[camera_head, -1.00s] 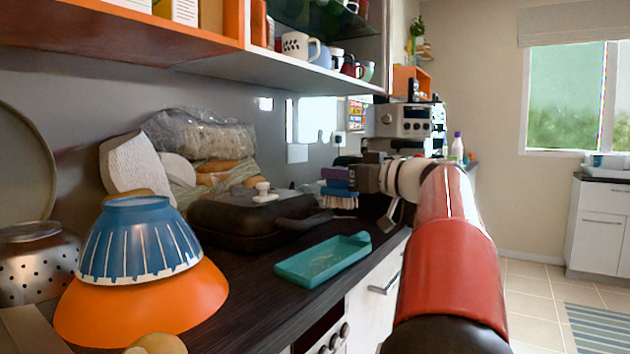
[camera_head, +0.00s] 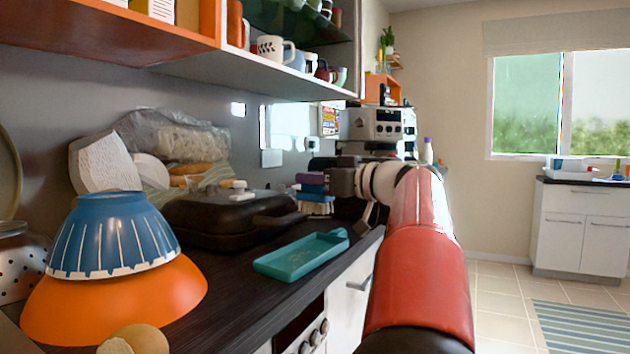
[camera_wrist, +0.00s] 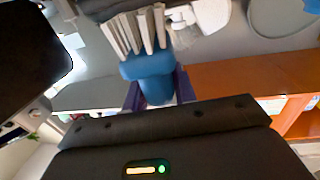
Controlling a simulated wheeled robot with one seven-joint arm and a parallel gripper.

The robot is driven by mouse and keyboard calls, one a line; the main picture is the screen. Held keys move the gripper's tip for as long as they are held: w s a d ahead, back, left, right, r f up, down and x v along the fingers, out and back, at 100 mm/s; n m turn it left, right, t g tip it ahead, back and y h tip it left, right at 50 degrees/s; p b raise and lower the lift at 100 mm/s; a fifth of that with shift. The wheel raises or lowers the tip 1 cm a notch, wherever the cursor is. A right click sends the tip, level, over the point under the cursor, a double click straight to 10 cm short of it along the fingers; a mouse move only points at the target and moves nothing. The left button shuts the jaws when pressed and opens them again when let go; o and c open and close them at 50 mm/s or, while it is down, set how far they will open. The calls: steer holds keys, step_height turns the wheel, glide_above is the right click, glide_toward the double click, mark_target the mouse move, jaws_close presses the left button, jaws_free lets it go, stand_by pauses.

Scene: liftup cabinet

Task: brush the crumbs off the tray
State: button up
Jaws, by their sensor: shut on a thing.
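The teal tray (camera_head: 300,262) lies on the dark counter near its front edge, with a short handle tab at its far right corner. I cannot make out crumbs on it at this size. My gripper (camera_head: 314,179) is shut on a blue brush (camera_head: 313,189) with pale bristles. The brush is held beyond the tray's far side, apart from it, with bristles down. In the wrist view the blue brush (camera_wrist: 148,75) sits between the purple fingers of my gripper (camera_wrist: 160,88), bristles toward the top. The tray is not recognisable there.
A black lidded pan (camera_head: 225,215) stands left of the brush. A blue bowl (camera_head: 115,235) rests upside down on an orange bowl (camera_head: 115,298) at the left front. A coffee machine (camera_head: 385,130) stands behind my arm. A shelf with mugs (camera_head: 275,48) hangs above.

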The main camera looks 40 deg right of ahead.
mark_target(315, 211)
steer(key=shift+f+b, duration=3.4)
steer(key=shift+b, duration=0.15)
steer(key=o, duration=0.3)
jaws_close()
steer(key=shift+f+b, duration=0.6)
steer(key=shift+b, duration=0.05)
steer(key=shift+a, duration=0.1)
